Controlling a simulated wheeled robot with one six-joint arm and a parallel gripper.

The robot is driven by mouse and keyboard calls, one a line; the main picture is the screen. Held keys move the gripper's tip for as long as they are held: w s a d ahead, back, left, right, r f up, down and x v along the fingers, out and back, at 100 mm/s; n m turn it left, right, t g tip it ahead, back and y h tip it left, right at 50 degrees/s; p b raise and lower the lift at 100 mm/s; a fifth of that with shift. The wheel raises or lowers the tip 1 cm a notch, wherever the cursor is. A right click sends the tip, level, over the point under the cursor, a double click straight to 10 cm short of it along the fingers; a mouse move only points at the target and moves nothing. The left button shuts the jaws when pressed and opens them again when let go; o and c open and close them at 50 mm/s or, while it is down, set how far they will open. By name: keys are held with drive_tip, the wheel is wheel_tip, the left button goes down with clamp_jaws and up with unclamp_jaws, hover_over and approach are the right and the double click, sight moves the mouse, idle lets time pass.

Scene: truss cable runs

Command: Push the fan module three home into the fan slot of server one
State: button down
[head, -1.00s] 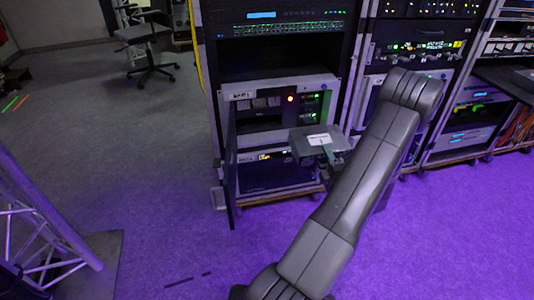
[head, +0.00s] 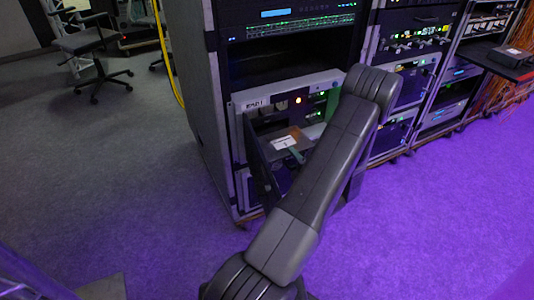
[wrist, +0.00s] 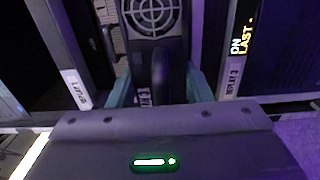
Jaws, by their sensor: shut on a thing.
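Server one (head: 257,104), with its white label, sits in the middle of the near rack. Its front is open, showing a dark bay with round fan shapes. The fan module (head: 284,142), a flat piece with a white label, is in front of the bay at its lower part; I cannot tell how far it is inside. In the wrist view the module (wrist: 152,18) shows a round grille and a dark handle. My gripper (wrist: 160,92) is shut on the handle, teal fingers on both sides. In the head view my gripper (head: 298,156) is partly hidden by my arm.
An open dark door panel (head: 258,165) stands out at the left of the bay, close to the module. A replay 3 label (wrist: 233,75) is at the right in the wrist view. More racks (head: 415,45) stand at the right. The purple floor (head: 430,220) is clear.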

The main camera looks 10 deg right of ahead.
sight(278, 143)
drive_tip(key=shift+w+a, duration=0.4)
drive_tip(key=shift+a, duration=0.2)
drive_tip(key=shift+x, duration=1.25)
drive_tip(key=shift+w, duration=0.35)
drive_tip(key=shift+w+a, duration=0.3)
drive_tip(key=shift+w, duration=0.35)
drive_tip(key=shift+x, duration=1.15)
drive_tip(key=shift+w+a, duration=0.3)
drive_tip(key=shift+w, duration=0.35)
drive_tip(key=shift+w, duration=0.15)
idle(0.5)
drive_tip(key=shift+x, duration=2.8)
drive_tip(key=shift+w, duration=0.1)
